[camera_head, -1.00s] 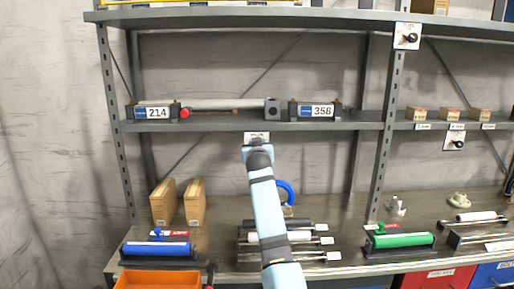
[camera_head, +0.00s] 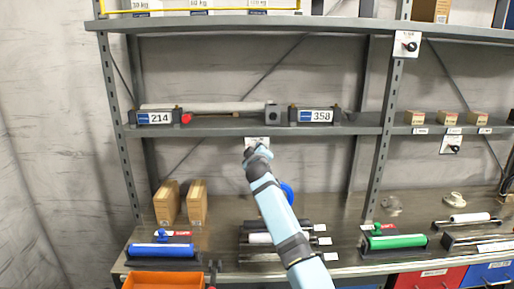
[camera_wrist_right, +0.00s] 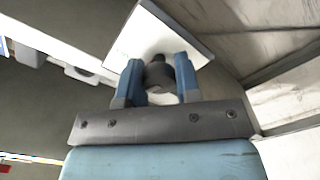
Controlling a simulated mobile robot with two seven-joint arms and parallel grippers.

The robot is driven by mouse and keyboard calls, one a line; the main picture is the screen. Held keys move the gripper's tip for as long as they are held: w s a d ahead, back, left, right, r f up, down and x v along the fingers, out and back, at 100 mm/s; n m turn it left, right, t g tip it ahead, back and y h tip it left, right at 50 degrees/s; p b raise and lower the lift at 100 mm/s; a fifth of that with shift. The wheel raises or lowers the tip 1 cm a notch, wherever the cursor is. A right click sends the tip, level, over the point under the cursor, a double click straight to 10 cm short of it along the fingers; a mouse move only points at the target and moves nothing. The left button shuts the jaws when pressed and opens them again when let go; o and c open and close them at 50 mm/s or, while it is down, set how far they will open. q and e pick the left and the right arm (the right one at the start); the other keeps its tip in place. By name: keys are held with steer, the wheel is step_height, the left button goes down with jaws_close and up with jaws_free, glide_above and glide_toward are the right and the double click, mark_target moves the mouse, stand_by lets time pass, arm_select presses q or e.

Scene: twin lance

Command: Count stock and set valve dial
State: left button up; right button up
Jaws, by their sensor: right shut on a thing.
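A white dial plate (camera_head: 257,141) hangs at the front edge of the middle shelf. My right gripper (camera_head: 250,152) reaches up to it from below. In the right wrist view its two blue fingers (camera_wrist_right: 157,72) are closed on a dark round knob (camera_wrist_right: 158,76) in front of the white plate (camera_wrist_right: 135,35). The plate's markings and the knob's setting cannot be read. Two similar dials show at right, an upper dial (camera_head: 407,44) and a lower dial (camera_head: 451,144). Several small brown boxes (camera_head: 447,118) stand on the middle shelf. My left gripper is out of view.
On the bench stand brown cartons (camera_head: 167,203), a blue roller (camera_head: 162,250) and a green roller (camera_head: 397,241). An orange bin (camera_head: 160,281) is in front.

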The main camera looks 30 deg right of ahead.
steer(key=shift+n+p, duration=0.6)
steer(key=shift+n, duration=1)
steer(key=o, duration=0.9)
steer(key=shift+o, duration=0.2)
steer(key=b+v, duration=0.1)
steer(key=v, duration=1.3)
steer(key=shift+b, duration=0.3)
steer(key=shift+w+f, duration=0.1)
steer(key=shift+w, duration=0.05)
